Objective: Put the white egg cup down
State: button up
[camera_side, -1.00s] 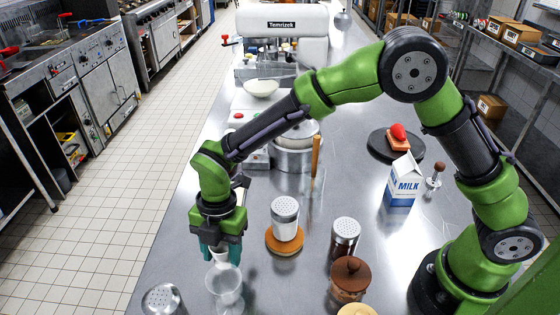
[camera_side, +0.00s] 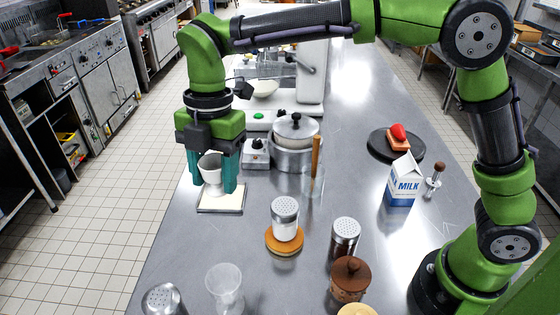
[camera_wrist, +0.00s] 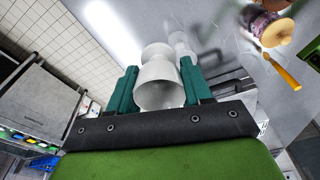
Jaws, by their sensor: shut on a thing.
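The white egg cup (camera_side: 210,172) is upright between the teal fingers of my gripper (camera_side: 213,178). My gripper is shut on it, with one finger on each side. The cup is over a pale square board (camera_side: 222,207) near the left edge of the counter. Its foot is on the board or just above it; I cannot tell which. In the wrist view the egg cup (camera_wrist: 159,85) shows between the two fingers of my gripper (camera_wrist: 160,80).
A silver pot (camera_side: 294,150) and a grey control box (camera_side: 256,153) stand right of my gripper. A white shaker (camera_side: 285,216) on a wooden disc and a clear cup (camera_side: 225,286) stand nearer the front. The counter between board and clear cup is bare.

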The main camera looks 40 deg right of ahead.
jog(key=w+d+m, duration=0.3)
jog(key=w+d, duration=0.1)
jog(key=d, duration=0.6)
jog(key=m+t, duration=0.2)
jog(key=m, duration=1)
send_over(346, 178)
jog(key=f, duration=1.6)
jog(key=shift+s+d+f, duration=0.25)
jog(key=shift+d, duration=0.05)
jog(key=shift+f, duration=2.25)
jog(key=shift+f, duration=0.1)
jog(key=o, duration=1)
jog(key=shift+o, duration=0.2)
